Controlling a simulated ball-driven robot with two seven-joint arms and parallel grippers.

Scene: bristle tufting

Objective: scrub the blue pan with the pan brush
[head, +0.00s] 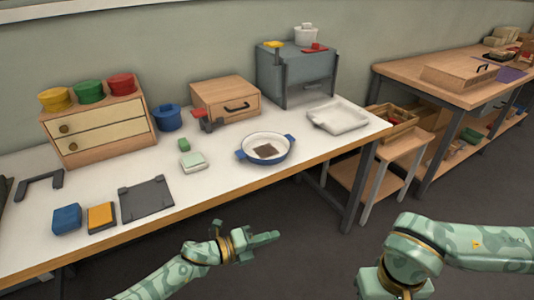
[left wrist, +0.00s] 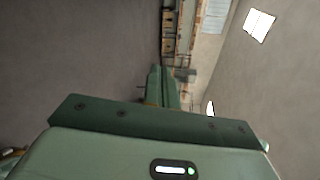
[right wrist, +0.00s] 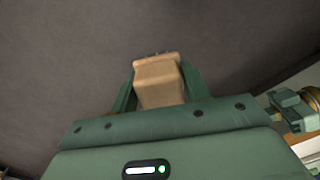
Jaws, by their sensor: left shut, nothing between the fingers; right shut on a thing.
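The blue pan (head: 251,158) sits on the white table near its front edge, blue outside with two side handles. Its pale inside holds a dark brown patch (head: 266,150). My left gripper (head: 277,236) is shut and empty in front of the table, below the pan in the head view; its closed fingers also show in the left wrist view (left wrist: 157,80). My right gripper (right wrist: 157,85) is shut on a light wooden block (right wrist: 158,78) with small dark tips along its far edge, probably the pan brush. The held block does not show in the head view.
A dark grey plate (head: 146,199), yellow block (head: 101,217) and blue block (head: 67,219) lie at the front left. A pale green-white box (head: 193,162) is left of the pan. A white tray (head: 338,117) is right of it. Drawer boxes stand behind.

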